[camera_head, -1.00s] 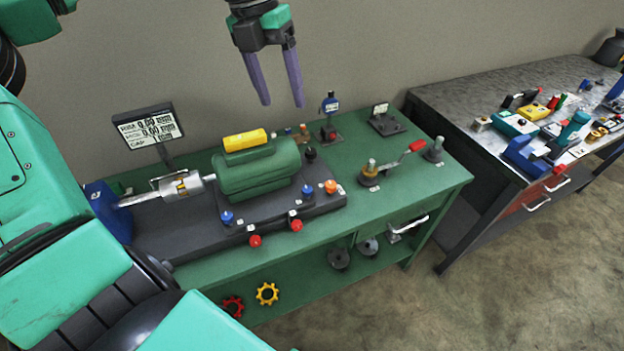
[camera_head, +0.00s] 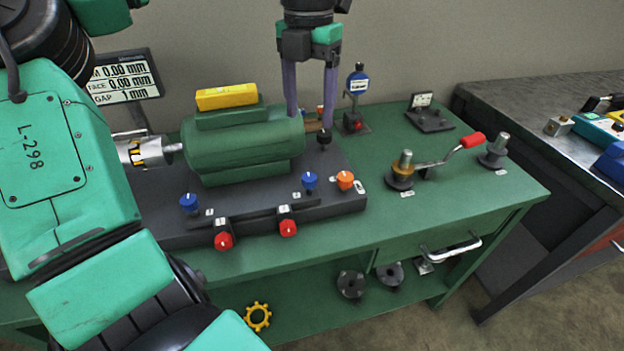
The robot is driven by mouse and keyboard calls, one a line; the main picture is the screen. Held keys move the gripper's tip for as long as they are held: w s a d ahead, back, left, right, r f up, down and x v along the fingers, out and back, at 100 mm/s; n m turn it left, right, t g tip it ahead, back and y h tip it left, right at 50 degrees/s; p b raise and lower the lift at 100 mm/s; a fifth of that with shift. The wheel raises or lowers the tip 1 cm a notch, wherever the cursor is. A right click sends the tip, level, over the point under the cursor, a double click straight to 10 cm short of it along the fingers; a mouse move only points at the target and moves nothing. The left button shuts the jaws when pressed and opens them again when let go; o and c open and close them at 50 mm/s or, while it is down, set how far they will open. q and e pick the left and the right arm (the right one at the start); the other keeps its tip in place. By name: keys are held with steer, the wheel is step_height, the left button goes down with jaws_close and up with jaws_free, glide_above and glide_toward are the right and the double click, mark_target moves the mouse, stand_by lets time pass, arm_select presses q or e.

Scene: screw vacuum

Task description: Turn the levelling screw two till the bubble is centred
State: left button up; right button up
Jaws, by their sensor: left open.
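My left gripper (camera_head: 310,118) hangs from the top centre, fingers pointing down, open with nothing between them. Its fingertips are just behind and right of the green motor (camera_head: 242,148). A black knob (camera_head: 324,138) shows just under the right fingertip; I cannot tell whether they touch. Blue knobs (camera_head: 189,203) (camera_head: 310,180), red knobs (camera_head: 224,241) (camera_head: 288,228) and an orange knob (camera_head: 345,180) sit along the dark base (camera_head: 260,214). Their labels are too small to read, so I cannot tell which is screw two. A yellow block (camera_head: 227,96) lies on the motor; no bubble is discernible.
A display (camera_head: 126,78) reads 0.00 mm at the back left. A blue dial gauge (camera_head: 357,83) stands right of the gripper. A second bench (camera_head: 520,95) stands at right.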

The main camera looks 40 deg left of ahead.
mark_target(309, 177)
arm_select(q)
step_height(309, 177, down, 14)
steer(key=shift+s+b, duration=0.15)
steer(key=shift+b, duration=0.2)
jaws_close()
